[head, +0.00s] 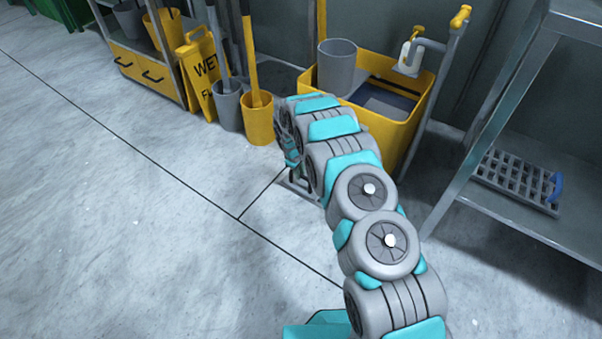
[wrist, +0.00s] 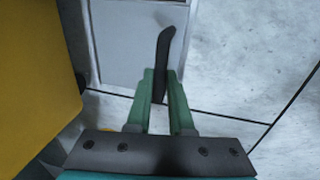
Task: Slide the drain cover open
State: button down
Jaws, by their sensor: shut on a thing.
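The drain cover is a light grey flat panel in a metal frame set in the floor, in the upper left of the wrist view (wrist: 125,45). In the head view only a small part of its frame (head: 297,188) shows beside my arm. A dark, slightly curved handle (wrist: 165,48) stands at the panel's right side. My gripper's green fingers (wrist: 161,84) are on either side of this handle and shut on it. In the head view my gripper (head: 293,163) is low over the floor, and my arm hides much of the cover.
A yellow utility sink (head: 398,138) stands right behind the arm; a yellow wall also fills the wrist view's left edge. A yellow bucket (head: 260,122), grey bucket (head: 229,108) and wet floor sign (head: 200,78) stand behind. A metal shelf (head: 530,222) is at right. Floor at left is clear.

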jog(key=c, duration=0.8)
grip_release()
jog(key=shift+r, duration=0.1)
notch_tip(320, 180, up, 8)
jog(key=s, duration=0.1)
jog(key=shift+s+a+f, duration=0.15)
jog(key=shift+a+f, duration=0.1)
jog(key=shift+a, duration=0.2)
